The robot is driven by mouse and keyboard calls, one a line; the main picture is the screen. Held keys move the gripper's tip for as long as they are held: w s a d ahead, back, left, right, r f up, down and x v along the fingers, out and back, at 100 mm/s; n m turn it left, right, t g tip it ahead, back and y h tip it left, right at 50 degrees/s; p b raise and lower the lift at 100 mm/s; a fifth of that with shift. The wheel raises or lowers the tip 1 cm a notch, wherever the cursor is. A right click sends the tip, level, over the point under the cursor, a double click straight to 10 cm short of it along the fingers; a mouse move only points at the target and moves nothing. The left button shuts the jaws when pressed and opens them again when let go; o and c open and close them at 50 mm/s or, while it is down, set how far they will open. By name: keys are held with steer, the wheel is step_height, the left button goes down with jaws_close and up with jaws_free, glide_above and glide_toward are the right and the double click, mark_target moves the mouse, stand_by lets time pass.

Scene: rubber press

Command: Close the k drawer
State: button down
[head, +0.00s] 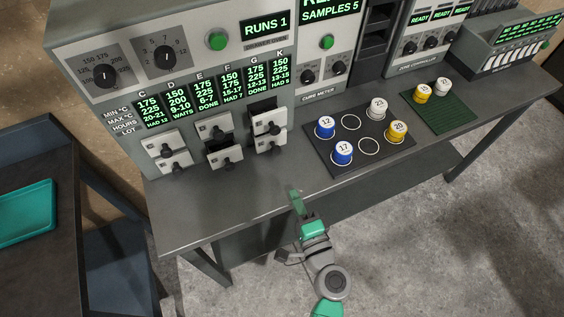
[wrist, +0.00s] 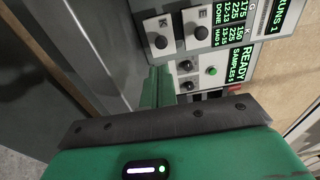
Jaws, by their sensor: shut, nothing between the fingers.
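The k drawer (wrist: 147,35) has a pale front with a dark round knob and a K label in the wrist view. In the head view the k drawer (head: 262,147) is the lower front in the right column of the oven. How far its front stands out is hard to tell. The drawer above it (head: 262,127) shows a dark gap over its front. My gripper (head: 296,198) is shut and empty, over the bench's front edge, apart from the drawers. Its green fingers (wrist: 159,85) show together in the wrist view.
The middle column's lower drawer (head: 230,153) stands out with a dark opening behind it. The black mat (head: 345,133) with blue, white and yellow capped pots lies right of the drawers. Bare bench (head: 230,200) lies before them. A side table with a teal tray (head: 25,212) is at left.

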mark_target(275, 153)
steer(key=x, duration=1.1)
steer(key=shift+w+a+b, duration=0.15)
steer(key=shift+w+b, duration=0.25)
